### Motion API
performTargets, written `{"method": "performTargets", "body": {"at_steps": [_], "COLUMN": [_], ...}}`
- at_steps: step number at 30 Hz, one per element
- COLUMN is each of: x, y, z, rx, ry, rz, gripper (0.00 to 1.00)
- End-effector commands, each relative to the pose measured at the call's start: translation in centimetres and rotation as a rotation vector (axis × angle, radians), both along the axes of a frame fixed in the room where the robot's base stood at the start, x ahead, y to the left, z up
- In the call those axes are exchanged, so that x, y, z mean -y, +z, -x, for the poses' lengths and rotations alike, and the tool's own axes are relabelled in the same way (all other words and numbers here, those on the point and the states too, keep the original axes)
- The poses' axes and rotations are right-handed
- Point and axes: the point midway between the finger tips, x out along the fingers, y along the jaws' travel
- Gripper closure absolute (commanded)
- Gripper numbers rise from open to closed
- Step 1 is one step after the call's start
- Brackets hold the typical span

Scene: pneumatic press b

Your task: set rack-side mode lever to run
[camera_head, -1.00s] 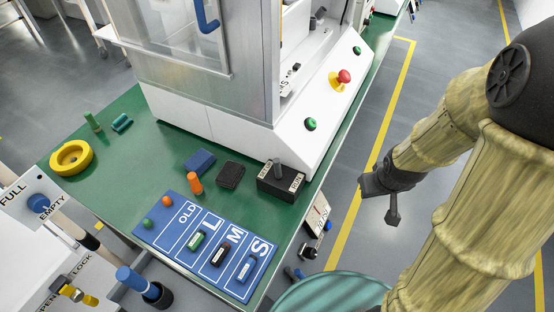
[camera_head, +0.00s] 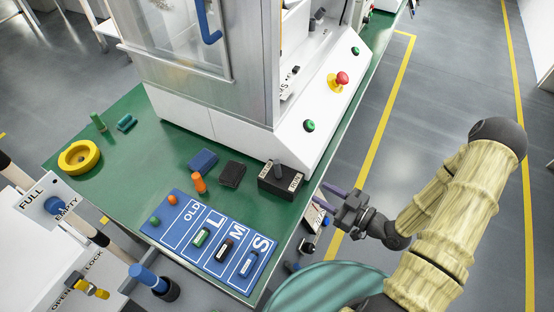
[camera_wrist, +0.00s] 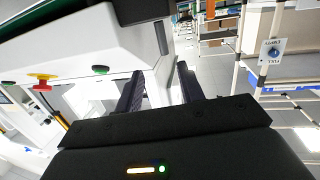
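The black lever box (camera_head: 280,182) sits near the right edge of the green table, with pale labels on its top; the right one reads RUN. Its short grey lever (camera_head: 278,169) stands up between the labels, closer to the left one. My gripper (camera_head: 328,197) is just past the table edge, to the right of the box and apart from it. In the wrist view my gripper (camera_wrist: 162,92) shows two dark fingers spread apart with nothing between them. The dark box (camera_wrist: 145,10) and its lever (camera_wrist: 161,38) appear upside down at the top there.
The white press (camera_head: 240,130) stands behind the box, with a red button (camera_head: 342,78) and green buttons. A blue mat (camera_head: 178,236) is in front.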

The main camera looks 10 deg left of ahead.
Motion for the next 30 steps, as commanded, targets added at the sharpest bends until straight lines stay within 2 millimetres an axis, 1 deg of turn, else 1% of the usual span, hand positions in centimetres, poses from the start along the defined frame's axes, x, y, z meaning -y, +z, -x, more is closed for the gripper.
{"method": "performTargets", "body": {"at_steps": [1, 4, 13, 17, 20, 23, 30], "x": [-0.1, -0.1, -0.2, -0.6, -1.4, -2.7, -6.4], "y": [0.5, 1.1, 1.1, 1.1, 1.2, 1.2, 1.2], "z": [0.3, 0.6, 0.6, 0.3, -0.1, -0.8, -3.0], "rx": [0.018, 0.040, 0.044, 0.044, 0.043, 0.044, 0.044], "ry": [-0.005, -0.008, -0.007, -0.006, -0.004, -0.002, -0.002], "rz": [-0.045, -0.090, -0.093, -0.093, -0.092, -0.092, -0.092], "gripper": [0.62, 0.62, 0.62, 0.62, 0.62, 0.62, 0.62]}}
